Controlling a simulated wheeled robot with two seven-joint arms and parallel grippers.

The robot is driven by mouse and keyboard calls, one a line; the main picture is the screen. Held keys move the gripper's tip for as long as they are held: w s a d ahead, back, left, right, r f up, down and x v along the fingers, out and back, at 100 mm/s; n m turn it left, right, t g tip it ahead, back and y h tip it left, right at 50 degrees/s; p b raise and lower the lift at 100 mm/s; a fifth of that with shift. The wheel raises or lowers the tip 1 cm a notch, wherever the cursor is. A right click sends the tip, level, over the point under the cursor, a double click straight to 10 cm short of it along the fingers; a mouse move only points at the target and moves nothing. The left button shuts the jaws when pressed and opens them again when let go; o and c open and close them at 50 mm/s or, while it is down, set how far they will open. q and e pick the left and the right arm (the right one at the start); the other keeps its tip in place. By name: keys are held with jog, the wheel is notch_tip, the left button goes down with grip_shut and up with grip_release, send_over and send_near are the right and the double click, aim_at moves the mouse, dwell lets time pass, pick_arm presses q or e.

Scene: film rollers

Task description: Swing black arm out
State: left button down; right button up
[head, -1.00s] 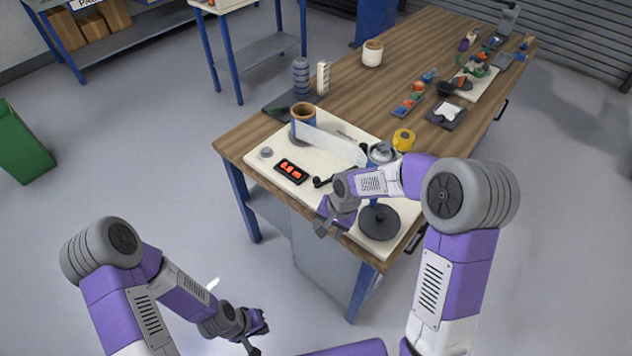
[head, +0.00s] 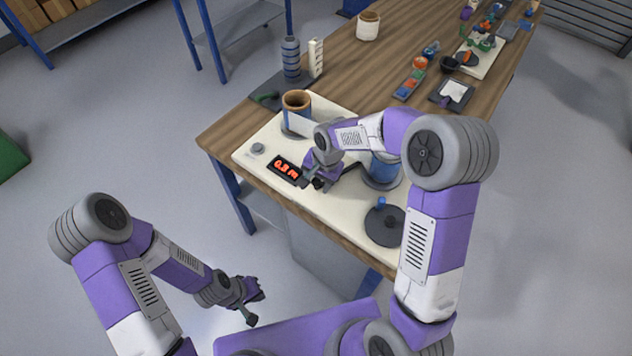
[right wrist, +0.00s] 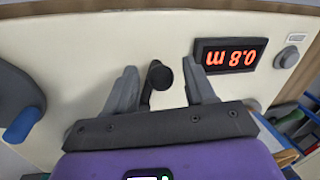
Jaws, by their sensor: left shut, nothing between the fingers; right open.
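The black arm (right wrist: 158,76) is a short dark bar with a round knob end. In the right wrist view it stands between the two spread fingers of my right gripper (right wrist: 160,88), with gaps visible on both sides. In the head view my right gripper (head: 313,184) is over the machine's cream base plate (head: 328,204) and covers most of the black arm. My right gripper is open. My left gripper (head: 256,304) is shut and empty, low in front of the table and away from the machine.
A display (head: 285,170) reading 0.8 m lies close beside my right gripper. A blue-and-brown roller (head: 297,106), a blue roller (head: 384,170) and a black disc (head: 385,227) stand on the plate. More items lie further back on the wooden table (head: 345,75).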

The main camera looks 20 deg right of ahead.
jog(key=shift+w+f, duration=0.1)
jog(key=shift+f, duration=0.5)
jog(key=shift+w+a+r, duration=0.1)
grip_shut()
